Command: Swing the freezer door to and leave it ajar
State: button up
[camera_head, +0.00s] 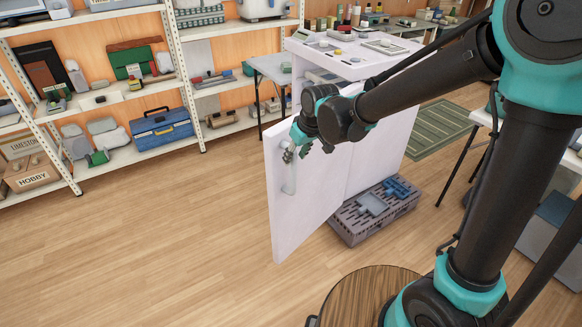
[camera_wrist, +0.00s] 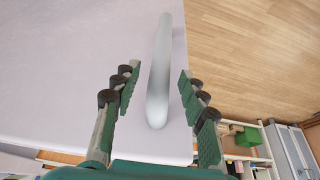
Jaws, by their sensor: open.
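The freezer door (camera_head: 310,205) is a white panel standing open, swung out into the room in the head view. Its pale upright bar handle (camera_head: 289,178) is near the door's left edge. The handle also shows in the wrist view (camera_wrist: 159,75), against the white door face. My gripper (camera_head: 294,150) is at the upper part of the handle. In the wrist view my gripper (camera_wrist: 158,84) is open, with one finger on each side of the handle and visible gaps between. The white freezer (camera_head: 318,57) behind is partly hidden by the door and my arm.
A grey slotted crate (camera_head: 350,232) with blue and grey items stands on the floor right of the door. Shelving with a blue toolbox (camera_head: 161,130) lines the back left. A round wooden-topped thing (camera_head: 350,297) is at the front. The floor left of the door is clear.

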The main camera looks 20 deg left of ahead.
aim_at(291, 167)
jog(key=shift+x, duration=3.45)
grip_shut()
